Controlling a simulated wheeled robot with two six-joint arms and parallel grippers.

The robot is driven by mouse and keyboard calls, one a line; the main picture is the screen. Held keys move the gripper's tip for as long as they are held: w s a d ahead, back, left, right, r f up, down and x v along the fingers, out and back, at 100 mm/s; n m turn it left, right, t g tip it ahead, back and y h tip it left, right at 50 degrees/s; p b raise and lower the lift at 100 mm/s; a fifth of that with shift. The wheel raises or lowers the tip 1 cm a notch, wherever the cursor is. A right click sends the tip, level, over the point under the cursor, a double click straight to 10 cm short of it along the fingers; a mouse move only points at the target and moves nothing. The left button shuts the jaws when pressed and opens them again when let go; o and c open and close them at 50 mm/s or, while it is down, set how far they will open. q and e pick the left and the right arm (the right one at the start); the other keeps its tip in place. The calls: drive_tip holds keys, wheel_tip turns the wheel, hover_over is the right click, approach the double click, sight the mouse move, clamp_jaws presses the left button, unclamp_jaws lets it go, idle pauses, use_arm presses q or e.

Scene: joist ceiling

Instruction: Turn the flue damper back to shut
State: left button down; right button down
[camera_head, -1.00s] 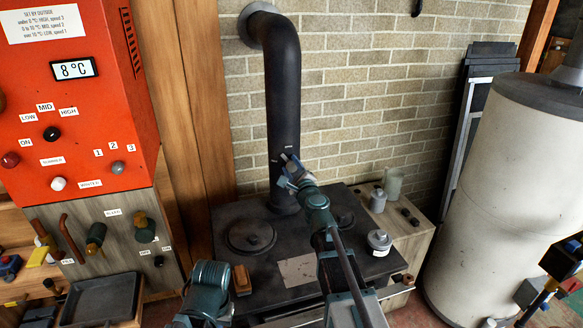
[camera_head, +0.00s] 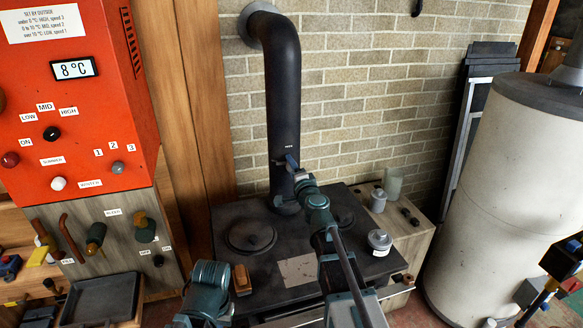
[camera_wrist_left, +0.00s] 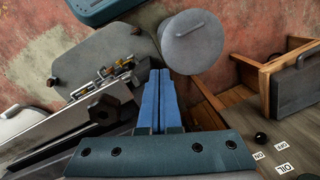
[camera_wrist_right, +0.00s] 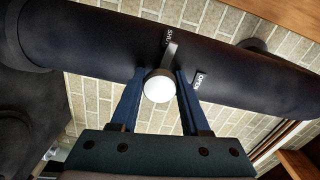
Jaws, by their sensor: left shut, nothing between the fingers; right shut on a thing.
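The dark flue pipe (camera_head: 283,95) rises from the stove top and bends into the brick wall. In the right wrist view, the pipe (camera_wrist_right: 100,45) carries a SHUT label (camera_wrist_right: 168,38) and an OPEN label (camera_wrist_right: 201,79). The damper handle (camera_wrist_right: 171,57) is a short bar with a pale round knob (camera_wrist_right: 158,87), and the bar lies toward the SHUT label. My right gripper (camera_head: 291,164) is at the pipe, its fingers (camera_wrist_right: 160,78) shut on the damper handle around the knob. My left gripper (camera_wrist_left: 160,74) is shut and empty, away from the pipe.
The stove top (camera_head: 230,215) lies below the right arm, with a round lid (camera_head: 250,236) and a brown block (camera_head: 242,279). Jars (camera_head: 379,242) stand at its right. An orange control panel (camera_head: 70,120) is at left, a white tank (camera_head: 500,190) at right.

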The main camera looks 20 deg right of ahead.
drive_tip(key=shift+s+n, duration=0.1)
drive_tip(key=shift+n, duration=0.6)
drive_tip(key=shift+c, duration=1.9)
unclamp_jaws()
drive_tip(key=shift+s, duration=0.1)
